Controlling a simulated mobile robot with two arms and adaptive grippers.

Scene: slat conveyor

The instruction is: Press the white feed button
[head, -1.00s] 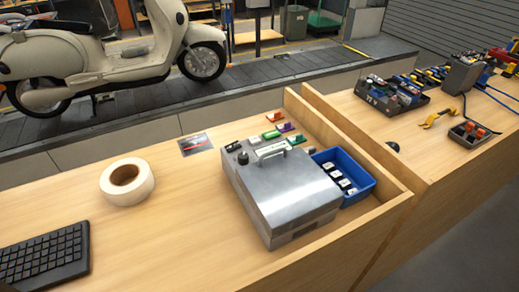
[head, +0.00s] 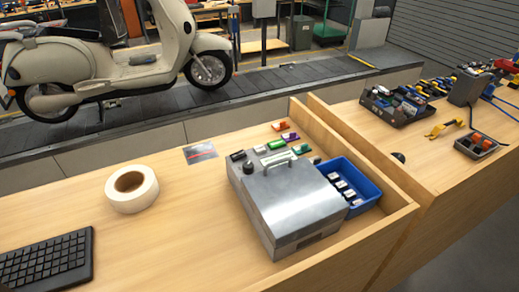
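A silver metal machine (head: 290,205) with a handle on its lid stands on the wooden bench. Along its back edge is a row of small parts: dark knobs (head: 238,156) at the left, a small pale block (head: 260,150) that may be the white feed button, and green pieces (head: 276,144). The pale block is too small to tell for certain.
A blue bin (head: 362,186) with several small items sits against the machine's right side. A tape roll (head: 131,188) and a keyboard (head: 45,265) lie to the left. A raised wooden edge (head: 370,170) bounds the bench at the right.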

